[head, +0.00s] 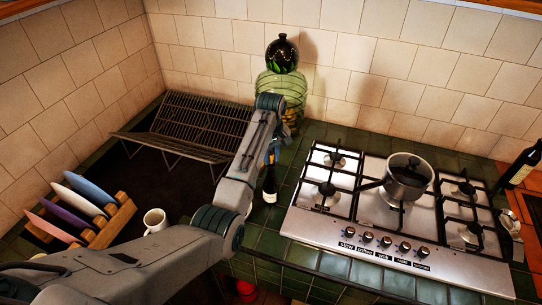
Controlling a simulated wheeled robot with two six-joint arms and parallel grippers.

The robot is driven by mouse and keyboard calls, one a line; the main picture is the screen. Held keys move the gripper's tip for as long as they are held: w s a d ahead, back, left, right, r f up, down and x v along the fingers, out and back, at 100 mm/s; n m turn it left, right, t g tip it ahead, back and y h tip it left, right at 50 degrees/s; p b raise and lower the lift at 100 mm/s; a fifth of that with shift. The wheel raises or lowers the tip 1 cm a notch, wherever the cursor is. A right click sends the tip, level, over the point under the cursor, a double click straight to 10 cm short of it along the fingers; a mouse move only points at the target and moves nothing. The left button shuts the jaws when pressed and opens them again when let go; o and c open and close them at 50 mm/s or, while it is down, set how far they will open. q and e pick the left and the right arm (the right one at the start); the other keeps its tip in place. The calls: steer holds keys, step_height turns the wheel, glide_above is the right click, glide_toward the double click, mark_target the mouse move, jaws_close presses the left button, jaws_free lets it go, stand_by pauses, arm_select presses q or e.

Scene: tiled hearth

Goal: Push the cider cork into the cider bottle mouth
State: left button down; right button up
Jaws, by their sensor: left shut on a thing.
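A dark bottle with a pale label (269,186) stands upright on the green tiles, left of the hob; I take it for the cider bottle. My left gripper (272,154) points down at the top of this bottle, partly hidden behind my own arm. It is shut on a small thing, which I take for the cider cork. The cork itself and the bottle mouth are hidden or too small to make out, so I cannot tell whether they touch. My right gripper is not in view.
A gas hob (375,215) with a saucepan (408,178) lies to the right. Behind stand a large green glass jar (290,88) and a wire rack (200,125). A mug (155,220) and plate rack (108,228) are at left. Another dark bottle (522,164) stands far right.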

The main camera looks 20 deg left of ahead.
arm_select(q)
steer(key=shift+f, duration=0.5)
stand_by(0.5)
steer(key=shift+r, duration=0.15)
stand_by(0.4)
steer(key=shift+r, duration=0.35)
steer(key=shift+f, duration=0.6)
stand_by(0.8)
steer(key=shift+r, duration=0.2)
stand_by(0.3)
steer(key=shift+r, duration=0.25)
steer(key=shift+s+f, duration=0.1)
steer(key=shift+f, duration=0.35)
stand_by(1.3)
